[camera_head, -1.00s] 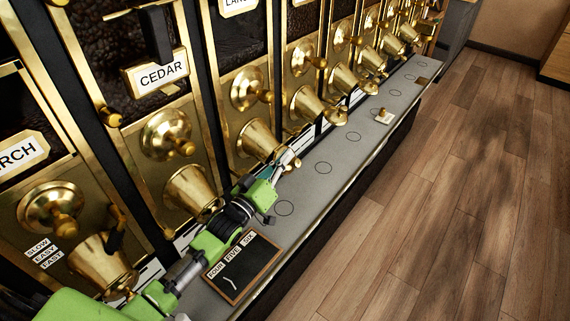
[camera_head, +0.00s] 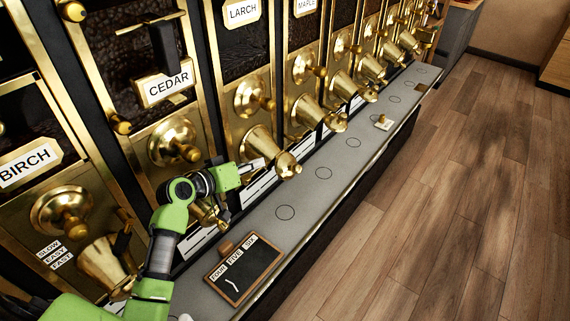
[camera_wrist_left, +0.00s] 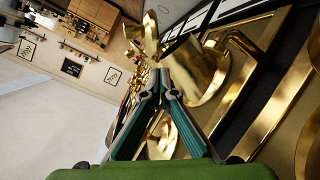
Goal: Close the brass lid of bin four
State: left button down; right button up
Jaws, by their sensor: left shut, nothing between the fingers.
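The LARCH bin has a brass spout (camera_head: 257,143) with a brass knobbed lid (camera_head: 288,167) at its mouth. The lid looks to be over the mouth; I cannot tell whether it is fully seated. I see no number four on any bin. My left gripper (camera_head: 254,166) is shut and empty, just left of that lid and below the spout. In the left wrist view its dark fingers (camera_wrist_left: 161,92) meet at the tips, with a brass spout (camera_wrist_left: 197,72) behind them and a smaller brass piece (camera_wrist_left: 145,38) beyond.
The CEDAR bin (camera_head: 167,88) and BIRCH bin (camera_head: 25,165) are on the left; my arm partly hides CEDAR's spout. A grey ledge (camera_head: 322,190) runs below the spouts. A slate (camera_head: 243,268) reading FOUR FIVE SIX lies on it. The wooden floor at right is clear.

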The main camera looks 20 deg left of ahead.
aim_at(289, 165)
pick_arm(q)
jog(key=s+d+r+m+g+h, duration=0.1)
jog(key=s+d+m+h, duration=0.1)
jog(key=s+h, duration=0.15)
jog(key=p+x, duration=0.2)
jog(key=x, duration=0.7)
jog(key=shift+w+f+y, duration=0.3)
jog(key=shift+w+y, duration=0.05)
jog(key=shift+w, duration=0.05)
